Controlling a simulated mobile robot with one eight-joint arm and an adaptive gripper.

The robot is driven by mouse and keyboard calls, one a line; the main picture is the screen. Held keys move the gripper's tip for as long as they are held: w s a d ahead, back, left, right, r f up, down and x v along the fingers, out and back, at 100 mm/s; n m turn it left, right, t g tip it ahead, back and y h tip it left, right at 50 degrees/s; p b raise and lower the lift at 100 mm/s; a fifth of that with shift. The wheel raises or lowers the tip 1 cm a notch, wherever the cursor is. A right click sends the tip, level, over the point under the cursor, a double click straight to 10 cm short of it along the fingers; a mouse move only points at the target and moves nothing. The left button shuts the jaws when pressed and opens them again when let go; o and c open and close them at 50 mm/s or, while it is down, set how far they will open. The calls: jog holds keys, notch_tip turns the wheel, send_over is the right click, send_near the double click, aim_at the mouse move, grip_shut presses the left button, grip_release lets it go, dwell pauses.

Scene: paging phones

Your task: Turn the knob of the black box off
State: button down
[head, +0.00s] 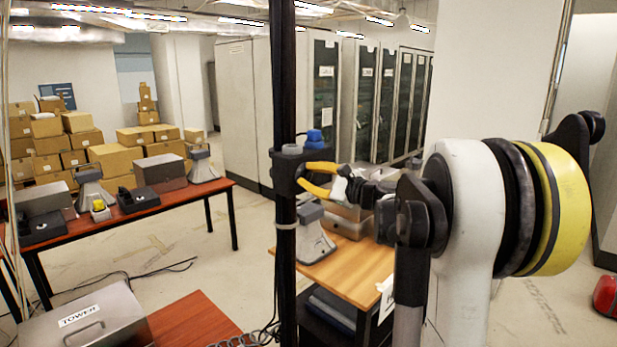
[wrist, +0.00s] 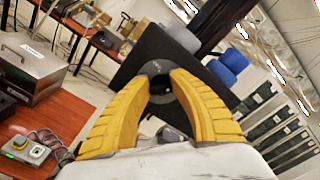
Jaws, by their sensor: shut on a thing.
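The black box (head: 285,172) is fixed on a dark upright pole in the middle of the head view. It also shows in the wrist view as a tilted black face (wrist: 150,56). Its round dark knob (wrist: 160,84) with a grey ring sits on that face. My gripper (head: 303,174) has yellow fingers that reach the box from the right. In the wrist view my gripper (wrist: 163,77) has one fingertip on each side of the knob and is shut on it. The fingers partly hide the knob's sides, and its setting cannot be read.
A blue object (head: 314,137) stands close behind the box. A wooden table (head: 350,255) with grey devices lies below my arm. A red-topped table (head: 195,318) with a metal TOWER case (head: 90,318) is at front left. Open floor (head: 130,255) lies between the tables.

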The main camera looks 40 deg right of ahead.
jog(key=n+b, duration=0.1)
jog(key=n, duration=0.3)
jog(key=shift+f, duration=0.1)
jog(key=n, duration=0.4)
jog(key=shift+n+b, duration=0.3)
jog(key=shift+b, duration=0.1)
jog(key=n, duration=0.4)
jog(key=shift+f+n+b, duration=0.15)
jog(key=shift+n+b, duration=0.15)
jog(key=shift+b, duration=0.05)
jog(key=shift+n, duration=1.9)
jog(key=c, duration=1.1)
grip_release()
jog(key=shift+c, duration=0.2)
